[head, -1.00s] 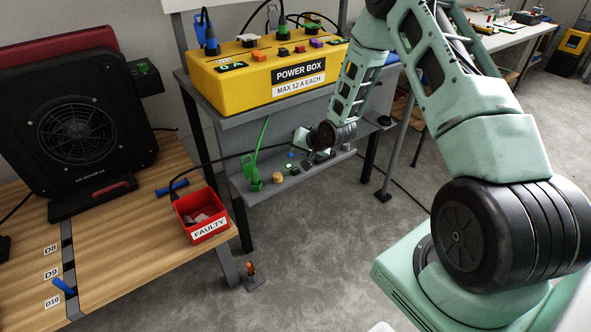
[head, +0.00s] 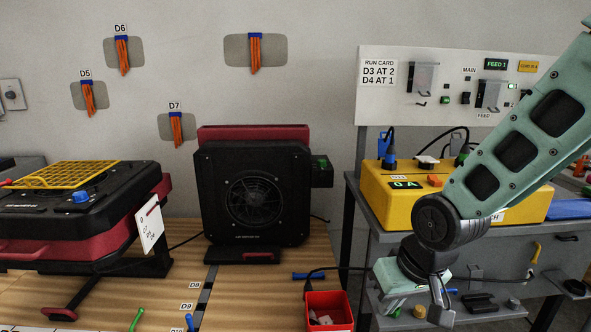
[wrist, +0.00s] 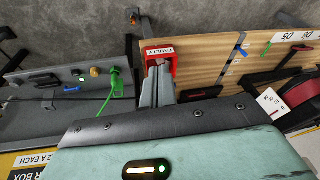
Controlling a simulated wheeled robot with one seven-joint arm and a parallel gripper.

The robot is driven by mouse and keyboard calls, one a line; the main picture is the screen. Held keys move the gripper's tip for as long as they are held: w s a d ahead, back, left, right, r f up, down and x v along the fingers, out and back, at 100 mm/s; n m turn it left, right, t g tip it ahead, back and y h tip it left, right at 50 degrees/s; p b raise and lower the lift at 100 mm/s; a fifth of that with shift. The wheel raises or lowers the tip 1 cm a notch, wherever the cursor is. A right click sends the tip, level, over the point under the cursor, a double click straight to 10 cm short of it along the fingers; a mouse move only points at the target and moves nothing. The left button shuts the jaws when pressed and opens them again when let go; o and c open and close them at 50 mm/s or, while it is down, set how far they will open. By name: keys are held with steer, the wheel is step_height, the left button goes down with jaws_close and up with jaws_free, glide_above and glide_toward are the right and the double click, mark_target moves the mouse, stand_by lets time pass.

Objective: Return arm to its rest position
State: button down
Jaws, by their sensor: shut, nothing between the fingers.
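My mint-green arm (head: 520,140) comes in from the upper right of the head view and bends down at a dark joint. My gripper (head: 440,312) hangs in front of the grey bench, right of the red bin, with its fingers pointing down. In the wrist view my gripper (wrist: 158,68) is shut and empty, its tips overlapping the red FAULTY bin (wrist: 158,50) in the picture. I see no contact with the bin.
The yellow power box (head: 385,210) stands on the grey bench behind my arm, partly hidden by it. The black air mover (head: 250,190) stands on the wooden table (head: 255,285). The red bin (head: 330,296) is at that table's right end. A green plug (wrist: 116,80) shows on the lower shelf.

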steer(key=s+a+r+n+g+h, duration=0.1)
steer(key=s+r+n, duration=0.2)
steer(key=s, duration=0.6)
steer(key=s+a+r+n+g, duration=0.1)
steer(key=s+r+n+g, duration=0.1)
steer(key=s, duration=0.7)
step_height(320, 180, up, 14)
steer(key=p, duration=1.4)
steer(key=shift+s+r, duration=0.15)
steer(key=shift+r, duration=0.05)
